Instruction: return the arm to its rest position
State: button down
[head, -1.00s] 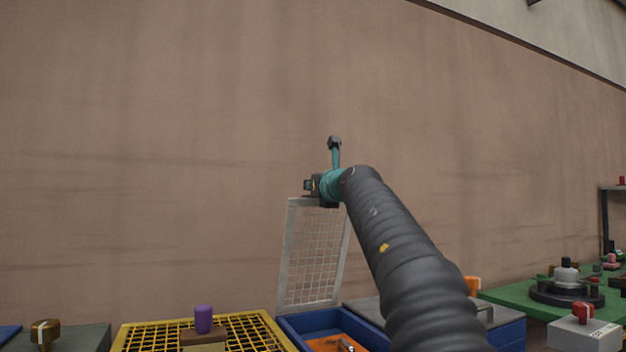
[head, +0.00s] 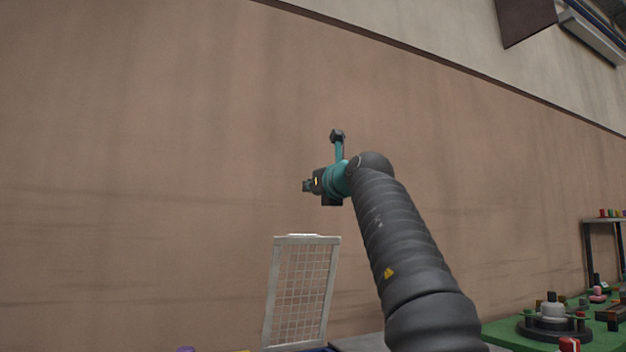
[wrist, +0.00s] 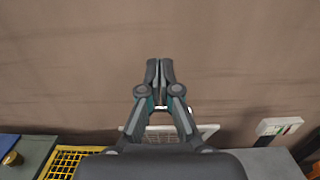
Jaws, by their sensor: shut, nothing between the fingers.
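My gripper (wrist: 159,72) is shut and empty in the wrist view, its two dark fingers together in front of the brown wall. In the head view my gripper (head: 307,186) is small and points left at the end of my raised arm. It is above the white mesh lid (head: 302,290), which stands upright, and a gap shows between them. Part of the lid also shows behind the fingers in the wrist view (wrist: 206,131).
A green table (head: 505,333) with a round dark fixture (head: 553,325) is at the lower right. A shelf (head: 603,221) stands behind it. A yellow grid (wrist: 64,162) shows at the lower left of the wrist view. The wall around my gripper is clear.

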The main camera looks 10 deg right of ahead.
jog(key=shift+s+d+r, duration=0.15)
jog(key=shift+s+r, duration=0.3)
jog(key=shift+r, duration=0.35)
